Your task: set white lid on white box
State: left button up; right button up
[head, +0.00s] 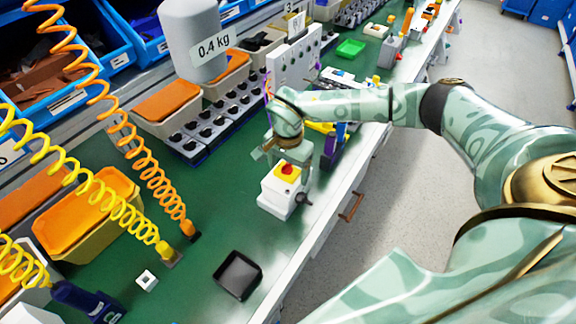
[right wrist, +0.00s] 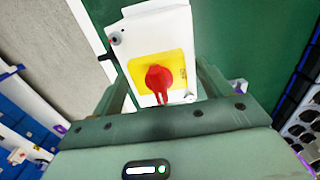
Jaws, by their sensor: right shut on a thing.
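The white lid (head: 271,181) carries a yellow plate with a red rotary knob; it also shows in the right wrist view (right wrist: 143,35). My right gripper (head: 291,165) is shut on it from above, with one finger on each side in the right wrist view (right wrist: 165,88). The white box (head: 276,203) is directly below the lid on the green bench, with a dark round fitting on its side. Lid and box look lined up, but I cannot tell whether the lid is fully seated. My left gripper is not in view.
A black tray (head: 238,275) and a small white square part (head: 146,280) lie on the green bench (head: 190,265). Orange and yellow coiled hoses (head: 150,165) hang at the left. A grey 0.4 kg cylinder (head: 190,45) hangs at the back. The bench's white front edge (head: 330,215) is close by.

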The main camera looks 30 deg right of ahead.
jog(key=shift+f, duration=0.3)
jog(key=o, duration=1)
jog(key=shift+o, duration=0.2)
jog(key=shift+r, duration=0.15)
notch_tip(320, 180, up, 16)
jog(key=p, duration=0.3)
